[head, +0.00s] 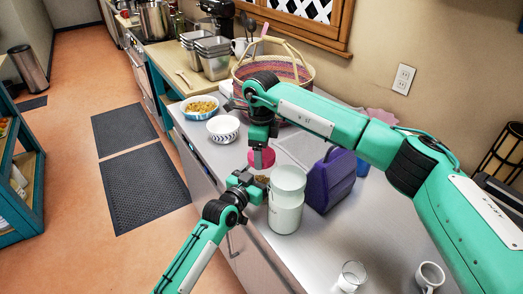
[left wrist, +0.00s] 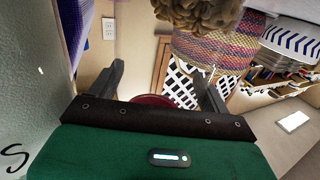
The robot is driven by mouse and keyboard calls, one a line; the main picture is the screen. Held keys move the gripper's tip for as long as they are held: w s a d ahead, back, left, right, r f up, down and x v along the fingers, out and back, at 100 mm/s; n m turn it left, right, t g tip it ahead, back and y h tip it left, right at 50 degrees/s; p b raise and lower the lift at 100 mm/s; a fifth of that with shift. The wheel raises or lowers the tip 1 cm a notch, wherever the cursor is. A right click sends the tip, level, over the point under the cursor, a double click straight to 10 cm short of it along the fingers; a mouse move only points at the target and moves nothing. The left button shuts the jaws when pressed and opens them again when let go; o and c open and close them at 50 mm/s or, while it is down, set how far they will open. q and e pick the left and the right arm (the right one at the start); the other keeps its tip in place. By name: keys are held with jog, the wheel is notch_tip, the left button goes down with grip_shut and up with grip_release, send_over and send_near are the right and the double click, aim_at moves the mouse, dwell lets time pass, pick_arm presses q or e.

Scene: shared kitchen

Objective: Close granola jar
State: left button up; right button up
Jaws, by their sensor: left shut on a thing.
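The granola jar (head: 262,179) shows in the head view only as a small brown patch, mostly hidden by my left gripper and a white canister. In the left wrist view, brown granola (left wrist: 200,14) fills the top edge. My left gripper (head: 256,184) is shut on the jar. A pink-red round lid (head: 263,158) is just above the jar; it also shows in the left wrist view (left wrist: 152,101), between the fingers. My right gripper (head: 262,145) is at the lid, pointing down. I cannot tell whether it is shut on the lid or whether the lid touches the jar.
A white canister (head: 286,205) stands just right of my left gripper, beside a purple bag (head: 331,180). A patterned bowl (head: 223,129), a blue bowl of food (head: 200,107) and a woven basket (head: 296,72) are behind. A glass (head: 350,277) and mug (head: 429,276) stand in front.

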jog(key=o, duration=1.1)
jog(key=shift+o, duration=0.2)
notch_tip(320, 180, up, 12)
pick_arm(q)
jog(key=o, duration=1.8)
jog(key=shift+o, duration=0.2)
